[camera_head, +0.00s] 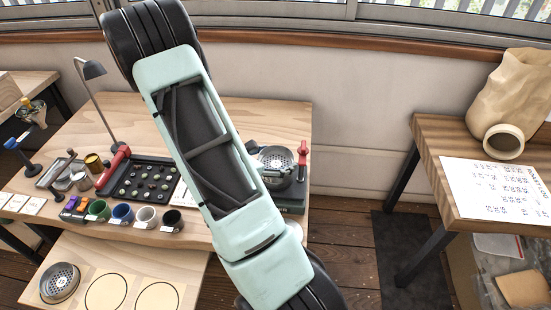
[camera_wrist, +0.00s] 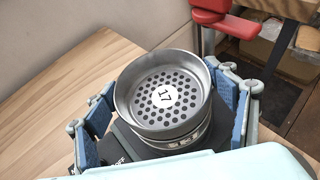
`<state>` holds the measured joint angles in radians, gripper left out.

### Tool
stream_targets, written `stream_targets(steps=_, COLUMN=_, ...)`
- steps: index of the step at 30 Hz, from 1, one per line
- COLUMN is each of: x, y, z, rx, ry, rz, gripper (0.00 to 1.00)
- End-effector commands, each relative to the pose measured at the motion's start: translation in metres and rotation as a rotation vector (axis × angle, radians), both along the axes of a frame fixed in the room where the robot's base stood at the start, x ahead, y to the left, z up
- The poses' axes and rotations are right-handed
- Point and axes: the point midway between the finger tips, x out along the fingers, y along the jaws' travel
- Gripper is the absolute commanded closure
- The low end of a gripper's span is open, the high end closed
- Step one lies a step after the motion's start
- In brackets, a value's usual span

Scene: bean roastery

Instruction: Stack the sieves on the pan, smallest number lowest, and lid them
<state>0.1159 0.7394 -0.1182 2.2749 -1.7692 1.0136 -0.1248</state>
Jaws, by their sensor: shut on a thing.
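In the wrist view, a round metal sieve (camera_wrist: 162,96) with a perforated floor and a white disc marked 17 sits between the blue fingers of my gripper (camera_wrist: 167,112). The fingers are closed in on its two sides. Metal rings show directly below it, above a dark base (camera_wrist: 130,148); whether it rests on them is not clear. In the head view, a perforated sieve (camera_head: 276,157) shows over the dark green base (camera_head: 293,197), partly hidden by my arm. Another sieve (camera_head: 59,283) lies on the low front board; its number is unreadable. No lid can be made out.
A red-topped post (camera_head: 302,152) stands right of the base; a red clamp (camera_wrist: 222,18) shows in the wrist view. Two outlined circles (camera_head: 106,292) on the front board are empty.

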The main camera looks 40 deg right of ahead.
Motion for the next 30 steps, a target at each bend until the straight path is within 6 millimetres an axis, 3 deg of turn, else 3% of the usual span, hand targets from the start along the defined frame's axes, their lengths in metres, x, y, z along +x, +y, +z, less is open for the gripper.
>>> stream_targets(steps=5, x=0.0, y=0.0, z=0.0, rx=0.0, ry=0.0, rz=0.0, gripper=0.06)
stream_targets(steps=17, x=0.0, y=0.006, z=0.003, rx=0.0, ry=0.0, rz=0.002, gripper=0.05)
stream_targets(steps=30, x=-0.004, y=0.082, z=0.04, rx=0.001, ry=-0.002, rz=0.005, gripper=0.05)
